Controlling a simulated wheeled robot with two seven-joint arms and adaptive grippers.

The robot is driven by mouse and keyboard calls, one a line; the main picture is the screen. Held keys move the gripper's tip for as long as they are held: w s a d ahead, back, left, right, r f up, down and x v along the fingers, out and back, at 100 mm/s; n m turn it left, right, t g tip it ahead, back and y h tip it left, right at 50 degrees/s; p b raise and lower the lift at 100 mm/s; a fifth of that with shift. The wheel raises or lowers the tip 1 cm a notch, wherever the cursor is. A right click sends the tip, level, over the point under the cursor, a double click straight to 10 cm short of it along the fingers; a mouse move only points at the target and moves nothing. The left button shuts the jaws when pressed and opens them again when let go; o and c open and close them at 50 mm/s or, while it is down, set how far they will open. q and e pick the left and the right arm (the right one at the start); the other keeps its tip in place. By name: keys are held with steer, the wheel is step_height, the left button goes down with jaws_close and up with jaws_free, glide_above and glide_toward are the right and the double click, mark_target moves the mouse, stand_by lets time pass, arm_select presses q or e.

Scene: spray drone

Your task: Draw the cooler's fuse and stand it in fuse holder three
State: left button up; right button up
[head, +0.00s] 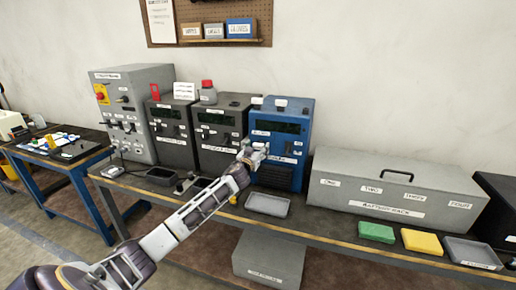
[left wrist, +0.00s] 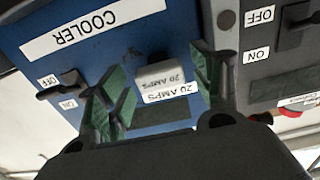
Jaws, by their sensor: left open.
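The blue cooler (head: 278,140) stands on the bench, and its COOLER label shows upside down in the left wrist view (left wrist: 95,28). Its fuse (left wrist: 163,82), a pale block marked 20 AMPS, sits at the panel. My left gripper (head: 252,154) is at the cooler's front. In the left wrist view the gripper (left wrist: 158,88) is open, with a green-padded finger on each side of the fuse. I cannot tell whether either pad touches it. Fuse holder three cannot be made out. My right gripper is not in view.
A cooler switch (left wrist: 62,85) is close to one finger. Dark grey units (head: 218,135) and a tall grey cabinet (head: 135,105) stand left of the cooler. A battery rack (head: 392,190) is to its right. A grey tray (head: 268,204) lies in front; green and yellow blocks lie further right.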

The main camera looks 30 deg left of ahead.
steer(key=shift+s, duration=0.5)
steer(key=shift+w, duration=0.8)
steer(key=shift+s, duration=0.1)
arm_select(q)
steer(key=c, duration=1.3)
steer(key=shift+c, duration=0.2)
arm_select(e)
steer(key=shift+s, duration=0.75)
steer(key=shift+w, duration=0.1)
